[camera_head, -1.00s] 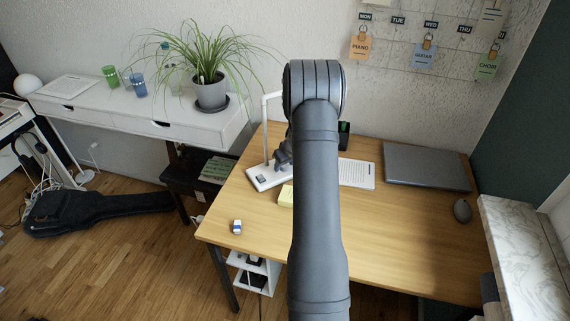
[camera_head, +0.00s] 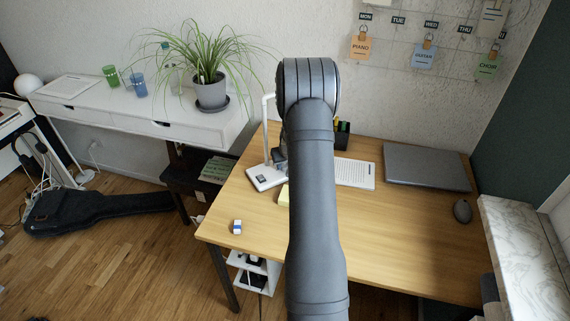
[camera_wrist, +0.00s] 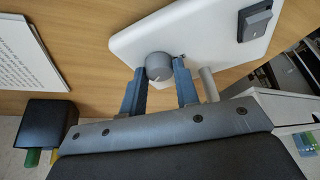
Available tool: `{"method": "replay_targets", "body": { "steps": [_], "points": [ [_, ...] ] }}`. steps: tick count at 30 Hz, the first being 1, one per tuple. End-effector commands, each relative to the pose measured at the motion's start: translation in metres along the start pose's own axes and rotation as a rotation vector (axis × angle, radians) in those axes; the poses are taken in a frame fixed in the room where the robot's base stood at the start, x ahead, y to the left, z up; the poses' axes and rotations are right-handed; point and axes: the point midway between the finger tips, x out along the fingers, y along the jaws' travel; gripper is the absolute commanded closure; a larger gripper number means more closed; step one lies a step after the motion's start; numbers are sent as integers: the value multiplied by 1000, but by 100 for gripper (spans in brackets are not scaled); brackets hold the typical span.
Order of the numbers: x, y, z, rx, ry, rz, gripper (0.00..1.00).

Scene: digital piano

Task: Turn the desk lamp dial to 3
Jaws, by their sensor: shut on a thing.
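The desk lamp stands on the wooden desk, with a white base (camera_head: 262,177) and a thin white post (camera_head: 267,130) left of my arm. In the wrist view the white base (camera_wrist: 195,32) carries a round grey dial (camera_wrist: 158,66) near its edge. A faint light mark shows on the dial; I cannot read any numbers. My gripper (camera_wrist: 159,68) has its two blue-grey fingers on either side of the dial and is shut on it. In the head view the gripper is mostly hidden behind my arm, and the dial is not visible.
A dark rocker switch (camera_wrist: 257,22) is on the base, and the lamp post (camera_wrist: 208,84) stands close to the right finger. A keyboard (camera_head: 355,174), a pen holder (camera_head: 342,135) and a laptop (camera_head: 427,166) lie to the right. The desk front is mostly clear.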

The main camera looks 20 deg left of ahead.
Motion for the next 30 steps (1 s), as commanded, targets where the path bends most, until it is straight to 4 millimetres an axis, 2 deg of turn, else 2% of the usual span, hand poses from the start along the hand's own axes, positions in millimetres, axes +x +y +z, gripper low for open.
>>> {"method": "replay_targets", "body": {
  "steps": [15,30],
  "points": [
    [0,-2,1,225,-2,94,94],
    [0,-2,1,261,-2,108,94]
  ]
}}
